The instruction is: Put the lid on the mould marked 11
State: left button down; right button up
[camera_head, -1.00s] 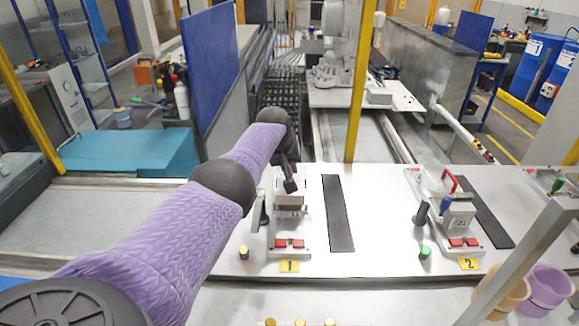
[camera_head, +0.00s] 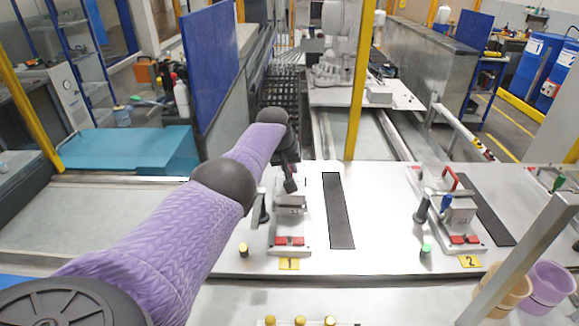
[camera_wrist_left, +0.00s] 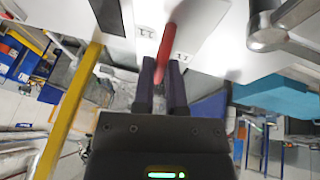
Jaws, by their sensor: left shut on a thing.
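My left gripper (camera_head: 290,186) is at station 1, over the grey mould block (camera_head: 292,203). In the left wrist view, the fingers (camera_wrist_left: 162,68) are closed around a red handle (camera_wrist_left: 166,45), taken to be the lid's. Pale surfaces on both sides of the handle carry the mark 11. Arm and gripper hide most of the lid in the head view. I cannot tell whether the lid touches the mould. My right gripper does not show.
Station 1 has red buttons (camera_head: 289,241) and a yellow label (camera_head: 289,264). A black strip (camera_head: 338,212) lies to its right. Station 2, with a second mould (camera_head: 461,214), stands farther right.

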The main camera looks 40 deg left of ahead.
pick_arm(q)
jog(key=shift+f+b, duration=0.4)
jog(key=shift+f, duration=0.15)
jog(key=c, duration=0.6)
grip_release()
jog(key=p+v, duration=0.3)
jog(key=p, duration=0.1)
jog(key=shift+w+r+p, duration=0.1)
jog(key=shift+r+p, duration=0.15)
jog(key=shift+p, duration=0.1)
jog(key=p+v, duration=0.2)
jog(key=v, duration=0.4)
jog(key=shift+s, duration=0.3)
jog(key=shift+d, duration=0.1)
